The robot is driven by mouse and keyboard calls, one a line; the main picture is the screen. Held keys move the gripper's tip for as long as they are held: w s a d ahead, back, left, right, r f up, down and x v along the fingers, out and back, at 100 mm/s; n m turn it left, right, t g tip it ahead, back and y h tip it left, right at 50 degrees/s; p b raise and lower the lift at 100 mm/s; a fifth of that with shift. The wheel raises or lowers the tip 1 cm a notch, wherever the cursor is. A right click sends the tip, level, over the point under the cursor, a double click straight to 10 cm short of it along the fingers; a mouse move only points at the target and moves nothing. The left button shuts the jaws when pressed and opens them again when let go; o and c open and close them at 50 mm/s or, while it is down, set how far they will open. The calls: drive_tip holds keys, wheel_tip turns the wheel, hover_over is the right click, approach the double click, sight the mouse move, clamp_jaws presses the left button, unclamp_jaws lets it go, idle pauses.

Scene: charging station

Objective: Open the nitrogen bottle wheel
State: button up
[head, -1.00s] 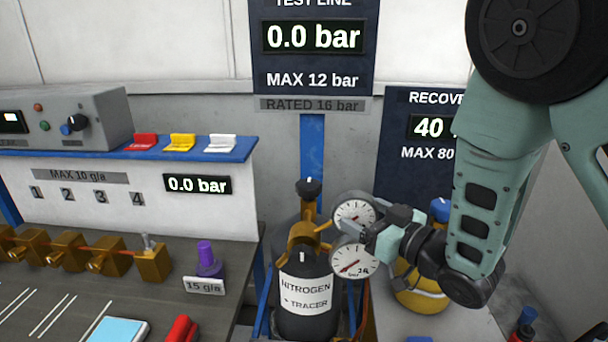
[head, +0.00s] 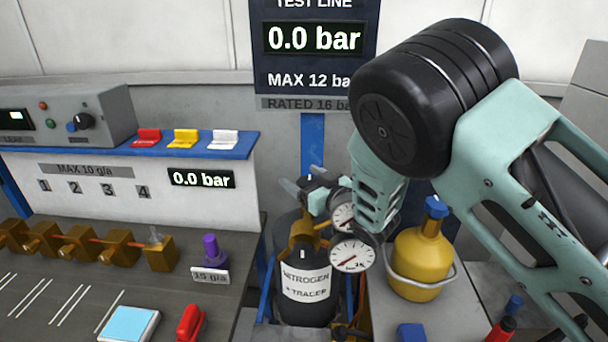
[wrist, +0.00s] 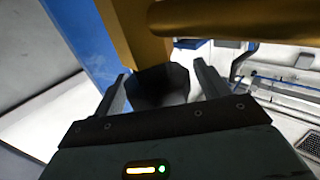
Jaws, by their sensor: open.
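The nitrogen bottle (head: 305,308) stands upright, black with a white label and a brass valve body (head: 302,232) on top. Its black top wheel (head: 315,172) is mostly hidden by my gripper in the head view. In the wrist view the dark faceted wheel (wrist: 160,86) lies between the two fingers, below a brass part. My gripper (wrist: 162,78) is open around it, with a gap visible on at least the right side. In the head view my gripper (head: 306,190) is at the valve top. A second black knob (head: 303,255) faces forward, beside two round gauges (head: 352,254).
A yellow bottle (head: 420,262) with a blue top stands right of the gauges, near my forearm. A bench with brass valves (head: 80,243) and a purple knob (head: 210,248) is at left. The test line display (head: 313,38) reads 0.0 bar.

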drive_tip(key=shift+w, duration=0.1)
drive_tip(key=c, duration=1)
